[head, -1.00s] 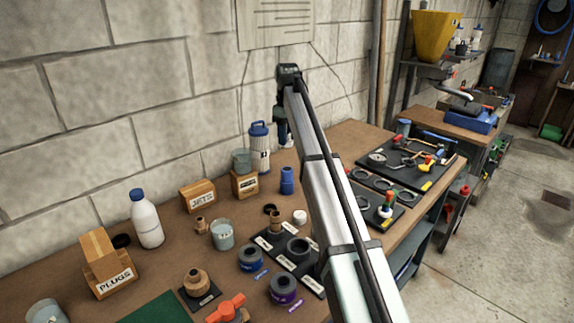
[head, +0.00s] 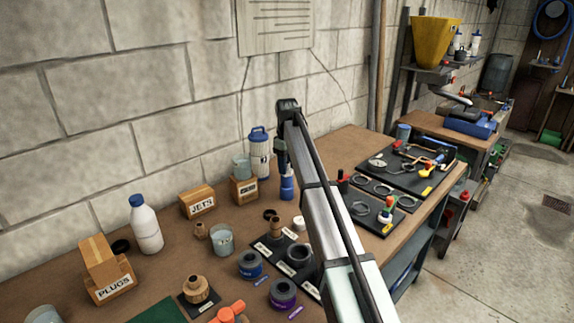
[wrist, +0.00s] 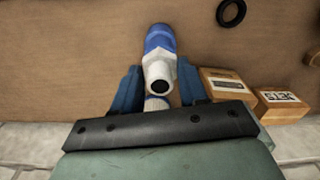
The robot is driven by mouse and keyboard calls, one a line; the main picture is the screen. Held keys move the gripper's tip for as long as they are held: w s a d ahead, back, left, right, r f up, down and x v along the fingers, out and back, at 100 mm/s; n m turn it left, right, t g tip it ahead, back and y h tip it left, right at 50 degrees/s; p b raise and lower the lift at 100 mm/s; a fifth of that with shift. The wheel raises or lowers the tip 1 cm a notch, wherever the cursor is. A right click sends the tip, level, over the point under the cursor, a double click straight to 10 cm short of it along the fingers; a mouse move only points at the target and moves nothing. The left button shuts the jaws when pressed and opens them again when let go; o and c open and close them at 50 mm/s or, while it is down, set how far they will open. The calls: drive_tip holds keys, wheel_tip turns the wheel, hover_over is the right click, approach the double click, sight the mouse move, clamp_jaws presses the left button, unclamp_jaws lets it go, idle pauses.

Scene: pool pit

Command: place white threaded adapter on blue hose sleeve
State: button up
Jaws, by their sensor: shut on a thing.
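My gripper (wrist: 158,88) points down with its two blue fingers shut on the white threaded adapter (wrist: 158,72), whose dark round opening faces the wrist camera. The blue hose sleeve (head: 287,188) stands upright on the bench below my gripper in the head view. The sleeve also shows past the adapter in the wrist view (wrist: 158,38), in line with it. In the head view, the adapter appears as a small white band (head: 287,170) at the sleeve's top. I cannot tell whether it is seated on the sleeve or just above it.
A white bottle with a blue cap (head: 259,150) and small cardboard boxes (head: 243,190) stand left of the sleeve. A black ring (wrist: 231,13) lies nearby. A black board with fittings (head: 270,255) lies in front. The block wall is close behind.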

drive_tip(key=shift+f, duration=0.1)
drive_tip(key=o, duration=1.1)
drive_tip(key=shift+c, duration=0.2)
wheel_tip(320, 180, up, 12)
